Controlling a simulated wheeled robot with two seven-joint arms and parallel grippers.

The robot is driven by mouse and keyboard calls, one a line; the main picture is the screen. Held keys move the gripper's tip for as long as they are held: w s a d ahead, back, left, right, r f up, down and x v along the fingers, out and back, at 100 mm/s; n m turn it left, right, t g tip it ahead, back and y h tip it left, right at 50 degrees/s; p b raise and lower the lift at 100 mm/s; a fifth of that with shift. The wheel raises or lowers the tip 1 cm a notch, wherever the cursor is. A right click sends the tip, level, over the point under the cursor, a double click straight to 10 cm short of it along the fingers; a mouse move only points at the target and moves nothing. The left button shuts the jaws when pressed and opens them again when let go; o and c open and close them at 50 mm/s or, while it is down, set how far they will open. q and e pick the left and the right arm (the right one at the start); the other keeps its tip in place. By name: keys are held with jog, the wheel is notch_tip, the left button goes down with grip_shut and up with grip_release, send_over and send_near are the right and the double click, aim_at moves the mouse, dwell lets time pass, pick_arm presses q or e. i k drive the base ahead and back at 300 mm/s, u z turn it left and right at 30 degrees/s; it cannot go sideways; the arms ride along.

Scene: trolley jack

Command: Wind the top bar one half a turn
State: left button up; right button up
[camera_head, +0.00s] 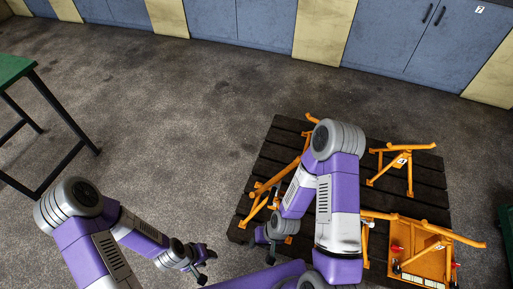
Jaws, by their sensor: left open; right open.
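Orange jack frames with bars stand on a dark slatted pallet (425,178). One frame (400,160) with a white number label is at the back right. Another frame (257,203) at the left is partly hidden behind my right arm. A third (428,250), at the front right, has an orange tray-like body and red parts. I cannot tell which bar is the top bar. My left gripper (207,264) is open and empty over the floor, left of the pallet. My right gripper (272,250) is open, low by the left frame's near end; whether it touches is unclear.
A green-topped table (14,68) with dark legs stands at the left. Blue cabinets (385,38) with cream panels line the back wall. A dark green object (505,225) shows at the right edge. The concrete floor between the table and the pallet is clear.

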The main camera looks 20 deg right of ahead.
aim_at(277, 178)
jog(key=z, duration=0.5)
jog(key=k, duration=1.2)
jog(key=u, duration=0.1)
jog(key=i, duration=0.4)
jog(key=u, duration=0.6)
jog(key=i, duration=1.15)
jog(key=z, duration=0.3)
